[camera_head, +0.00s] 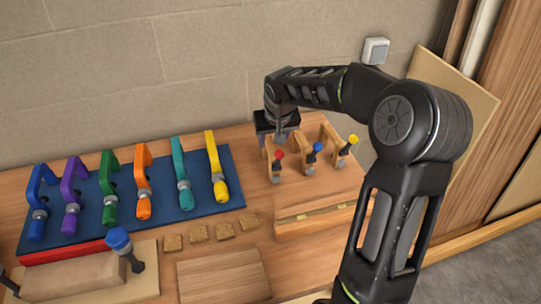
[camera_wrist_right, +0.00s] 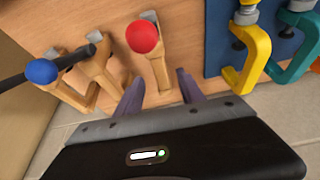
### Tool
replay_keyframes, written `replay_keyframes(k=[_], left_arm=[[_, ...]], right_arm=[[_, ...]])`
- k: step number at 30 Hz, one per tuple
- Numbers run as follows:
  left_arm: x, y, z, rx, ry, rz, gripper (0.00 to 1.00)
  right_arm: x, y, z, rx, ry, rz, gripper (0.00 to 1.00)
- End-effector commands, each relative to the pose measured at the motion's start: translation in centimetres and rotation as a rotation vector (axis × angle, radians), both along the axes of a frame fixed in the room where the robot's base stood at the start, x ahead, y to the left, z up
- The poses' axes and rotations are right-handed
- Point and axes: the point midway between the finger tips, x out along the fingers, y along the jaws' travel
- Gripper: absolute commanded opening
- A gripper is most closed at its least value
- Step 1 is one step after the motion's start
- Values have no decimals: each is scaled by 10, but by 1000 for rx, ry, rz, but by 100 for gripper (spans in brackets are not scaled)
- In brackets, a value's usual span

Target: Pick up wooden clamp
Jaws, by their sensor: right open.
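Three wooden clamps stand in a row at the right of the bench in the head view: one with a red knob (camera_head: 279,155), one with a blue knob (camera_head: 317,147) and one with a yellow knob (camera_head: 353,139). My right gripper (camera_head: 280,137) is just above and behind the red-knobbed clamp. In the right wrist view, its two open fingers (camera_wrist_right: 159,82) lie on either side of the wooden frame of the red-knobbed clamp (camera_wrist_right: 157,70). Contact cannot be told. The blue-knobbed clamp (camera_wrist_right: 41,71) is to the left there. My left gripper is not in view.
A blue board (camera_head: 230,180) holds several coloured clamps at the left; its yellow clamp (camera_wrist_right: 250,55) is near my right gripper. Small wooden squares (camera_head: 198,232) and a flat wooden board (camera_head: 222,275) lie in front. A wall (camera_head: 200,80) closes the back.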

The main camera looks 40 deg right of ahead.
Motion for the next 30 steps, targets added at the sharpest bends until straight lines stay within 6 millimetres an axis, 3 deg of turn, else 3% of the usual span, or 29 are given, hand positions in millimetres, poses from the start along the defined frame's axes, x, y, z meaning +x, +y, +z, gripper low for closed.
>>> replay_keyframes(k=[10, 21, 30], left_arm=[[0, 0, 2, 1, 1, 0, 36], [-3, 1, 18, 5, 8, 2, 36], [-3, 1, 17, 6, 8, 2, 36]], right_arm=[[1, 0, -3, 0, 1, 0, 45], [16, -6, -46, 1, 1, 0, 45], [18, -7, -50, 0, -1, 0, 45]])
